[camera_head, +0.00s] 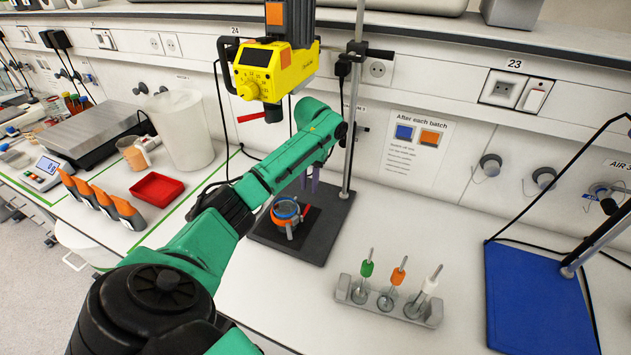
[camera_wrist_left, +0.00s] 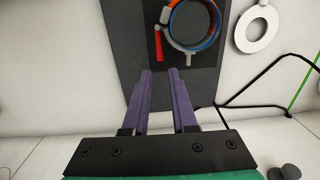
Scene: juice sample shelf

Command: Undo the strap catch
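A round vessel (camera_head: 286,208) with a blue rim and an orange strap stands on the black stand base (camera_head: 318,243). In the left wrist view the strap shows as a blue and orange ring (camera_wrist_left: 172,30). A red lever (camera_wrist_left: 158,46) with a grey fitting, seemingly the strap's catch, lies along the ring's left side. My left gripper (camera_head: 309,190) has purple fingers pointing down near the vessel. In the left wrist view the gripper (camera_wrist_left: 160,76) is open and empty, its tips just short of the red lever, apparently not touching it. My right gripper is not in view.
The stand's upright rod (camera_head: 353,110) rises close to my left gripper, and a yellow stirrer head (camera_head: 272,70) hangs above. A rack (camera_head: 388,303) with green, orange and white-handled tools stands to the right. A blue mat (camera_head: 535,300) lies farther right.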

